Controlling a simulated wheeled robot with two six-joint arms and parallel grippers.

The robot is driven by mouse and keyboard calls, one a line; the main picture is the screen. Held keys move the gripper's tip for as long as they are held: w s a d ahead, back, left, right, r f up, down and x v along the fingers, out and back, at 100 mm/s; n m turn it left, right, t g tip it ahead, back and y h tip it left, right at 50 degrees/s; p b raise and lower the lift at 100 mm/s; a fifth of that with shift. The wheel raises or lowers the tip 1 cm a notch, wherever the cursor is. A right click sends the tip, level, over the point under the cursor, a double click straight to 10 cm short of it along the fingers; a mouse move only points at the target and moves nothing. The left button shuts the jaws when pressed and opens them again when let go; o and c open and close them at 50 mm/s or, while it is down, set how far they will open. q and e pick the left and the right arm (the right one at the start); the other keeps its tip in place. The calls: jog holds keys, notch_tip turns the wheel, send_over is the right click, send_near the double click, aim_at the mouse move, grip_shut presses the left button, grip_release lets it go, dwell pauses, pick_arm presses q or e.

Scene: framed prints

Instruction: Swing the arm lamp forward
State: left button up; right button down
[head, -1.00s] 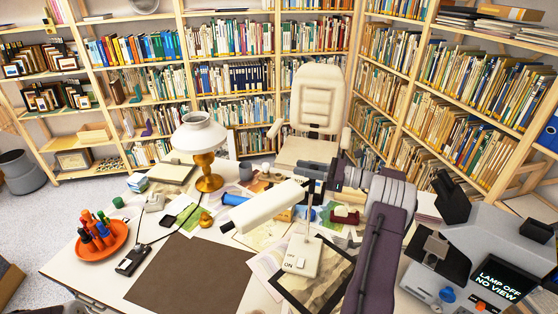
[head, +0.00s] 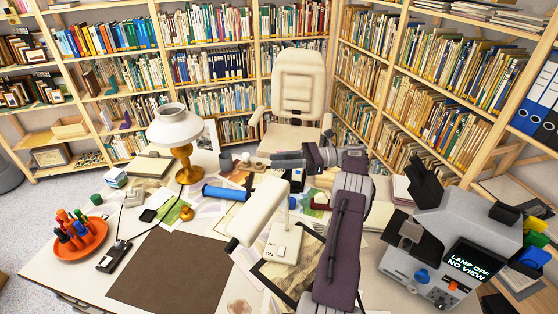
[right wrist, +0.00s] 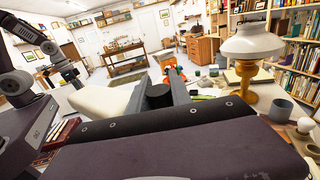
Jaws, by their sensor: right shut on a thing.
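The arm lamp's cream, tube-shaped head (head: 258,212) slants over the desk above its cream base (head: 283,243), which has an ON marking. My right gripper (head: 276,159) reaches in from the right, at the far end of the lamp head. In the right wrist view its grey fingers (right wrist: 163,92) are shut around a short black knob (right wrist: 158,97), beside the cream lamp head (right wrist: 105,100). The grip is partly hidden in the head view. My left arm seems to show at the left of the right wrist view; its fingers are too small to read.
A grey machine (head: 440,245) at the right displays "LAMP OFF NO VIEW". A brass table lamp (head: 184,165), a blue roll (head: 225,193), an orange tray of pens (head: 80,240) and a brown mat (head: 170,275) occupy the desk. A cream chair (head: 299,95) stands behind.

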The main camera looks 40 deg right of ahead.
jog(key=shift+r, duration=0.15)
jog(key=c, duration=1.2)
grip_release()
jog(key=shift+o, duration=0.2)
jog(key=shift+t, duration=0.3)
